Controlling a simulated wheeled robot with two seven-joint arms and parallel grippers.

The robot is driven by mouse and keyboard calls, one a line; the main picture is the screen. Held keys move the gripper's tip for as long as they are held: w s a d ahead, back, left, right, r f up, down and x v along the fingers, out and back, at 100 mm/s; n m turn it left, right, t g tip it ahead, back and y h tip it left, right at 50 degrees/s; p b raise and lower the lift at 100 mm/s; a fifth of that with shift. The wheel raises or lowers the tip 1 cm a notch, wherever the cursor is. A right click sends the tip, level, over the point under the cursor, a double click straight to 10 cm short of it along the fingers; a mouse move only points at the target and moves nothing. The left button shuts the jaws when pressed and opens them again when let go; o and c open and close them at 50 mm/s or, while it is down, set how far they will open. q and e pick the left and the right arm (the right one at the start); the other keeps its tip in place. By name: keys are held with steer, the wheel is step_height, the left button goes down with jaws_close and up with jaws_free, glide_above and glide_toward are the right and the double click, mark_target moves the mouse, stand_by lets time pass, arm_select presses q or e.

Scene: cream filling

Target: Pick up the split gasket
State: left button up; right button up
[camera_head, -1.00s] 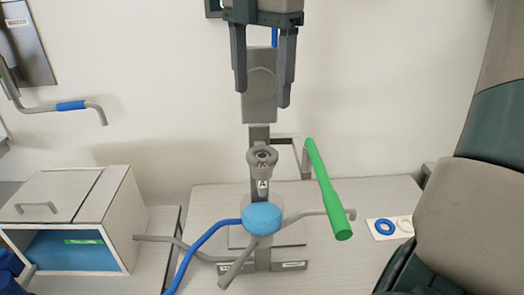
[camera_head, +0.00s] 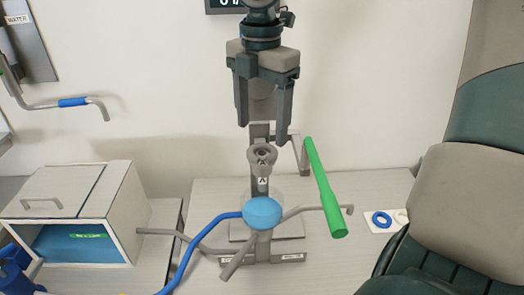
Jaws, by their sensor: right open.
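A blue ring (camera_head: 382,219) lies flat on a small white card (camera_head: 378,229) on the counter at the right. A pale ring (camera_head: 402,216) lies beside it, partly covered by my right arm. I cannot tell which ring is the split gasket, as no split shows at this size. My right gripper (camera_head: 263,133) is open and empty, with its fingers pointing down. It appears above the grey machine, well to the left of and apart from the rings. My left gripper is not in view.
The grey machine has a round head (camera_head: 262,156), a blue round part (camera_head: 262,211), a green-handled lever (camera_head: 325,188) and several bars. A box with a blue interior (camera_head: 75,245) stands at the left. A bent pipe (camera_head: 50,104) juts from the left wall.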

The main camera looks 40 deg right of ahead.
mark_target(263, 153)
steer(key=shift+s+f+p, duration=0.15)
steer(key=shift+f+p, duration=0.5)
step_height(263, 153, down, 2)
steer(key=shift+s+p, duration=0.1)
steer(key=shift+p, duration=0.4)
steer(key=shift+f, duration=0.8)
steer(key=c, duration=1.1)
